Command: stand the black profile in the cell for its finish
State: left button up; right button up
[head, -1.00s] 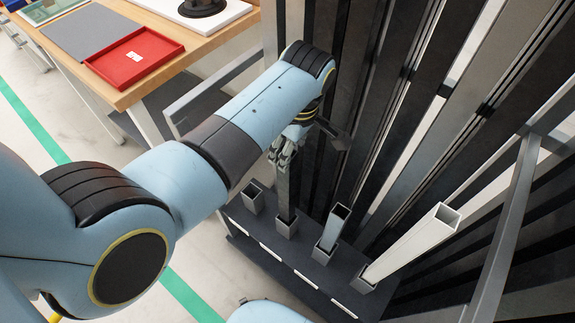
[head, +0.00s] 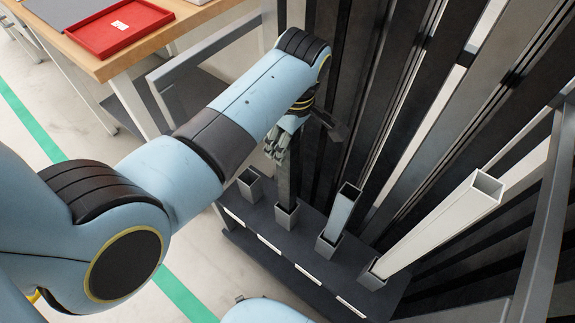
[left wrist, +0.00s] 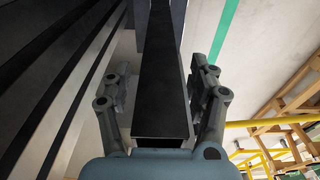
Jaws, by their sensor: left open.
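The black profile (head: 286,183) stands nearly upright with its foot in a grey cell (head: 286,217), second from the left in the dark rack base. My left gripper (head: 279,143) is at its upper part, open. In the left wrist view the black profile (left wrist: 163,100) runs between the two spread fingers of my left gripper (left wrist: 163,72), with a gap on each side. The profile's top is partly hidden by the gripper in the head view. My right gripper is not in view.
To the left is an empty cell (head: 249,185). To the right, a blue profile (head: 341,212) and a white profile (head: 440,225) lean in their cells. Tall dark profiles (head: 400,110) stand behind. A wooden table (head: 150,48) with a red tray (head: 88,38) is at upper left.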

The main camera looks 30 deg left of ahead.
pick_arm(q)
jog(key=shift+r, duration=0.1)
jog(key=shift+c, duration=0.4)
grip_shut()
jog(key=shift+r, duration=0.1)
